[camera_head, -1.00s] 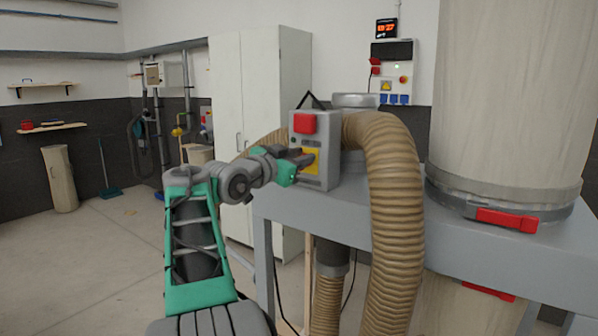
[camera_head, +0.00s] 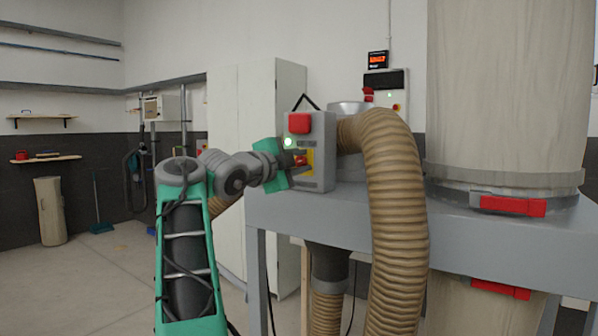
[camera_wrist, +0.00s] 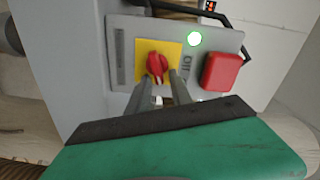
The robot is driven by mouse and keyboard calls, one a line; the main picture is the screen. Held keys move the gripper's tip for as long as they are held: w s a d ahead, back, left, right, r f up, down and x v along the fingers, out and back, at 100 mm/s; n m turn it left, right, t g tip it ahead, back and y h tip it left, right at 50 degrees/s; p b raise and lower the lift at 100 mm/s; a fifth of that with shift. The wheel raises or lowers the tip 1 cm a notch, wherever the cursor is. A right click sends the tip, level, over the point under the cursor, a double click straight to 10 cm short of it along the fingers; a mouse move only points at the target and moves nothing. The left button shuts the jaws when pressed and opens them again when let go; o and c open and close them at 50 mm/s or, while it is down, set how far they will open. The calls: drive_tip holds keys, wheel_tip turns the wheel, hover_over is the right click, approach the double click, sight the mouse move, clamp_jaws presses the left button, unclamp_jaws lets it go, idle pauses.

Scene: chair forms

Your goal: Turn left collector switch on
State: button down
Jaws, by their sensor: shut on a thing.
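The grey switch box (camera_head: 318,176) stands on the grey collector frame. It has a red rotary knob on a yellow plate (camera_head: 310,160), a red button (camera_head: 299,123) and a lit green light (camera_head: 288,142). In the wrist view the red knob (camera_wrist: 157,64) is upright on its yellow plate (camera_wrist: 173,47), beside the lit green light (camera_wrist: 194,39) and the red button (camera_wrist: 221,71). My gripper (camera_wrist: 163,80) is shut on the red knob, one finger on each side. In the head view my gripper (camera_head: 294,160) reaches the box from the left.
A thick ribbed hose (camera_head: 397,205) curves down just right of the box. A white cabinet (camera_head: 240,110) is behind my arm. Open floor (camera_head: 100,275) lies to the left.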

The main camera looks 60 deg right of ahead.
drive_tip(key=shift+f+m+b, duration=0.25)
drive_tip(key=shift+m+b, duration=0.25)
drive_tip(key=shift+m, duration=0.45)
drive_tip(key=shift+f+m+b, duration=0.2)
drive_tip(key=shift+m+b, duration=0.3)
drive_tip(key=shift+m, duration=0.45)
drive_tip(key=c, duration=1.5)
unclamp_jaws()
drive_tip(key=shift+o, duration=0.2)
drive_tip(key=w+a+b, duration=0.1)
drive_tip(key=a, duration=0.6)
drive_tip(key=shift+a, duration=0.4)
drive_tip(key=shift+w, duration=0.1)
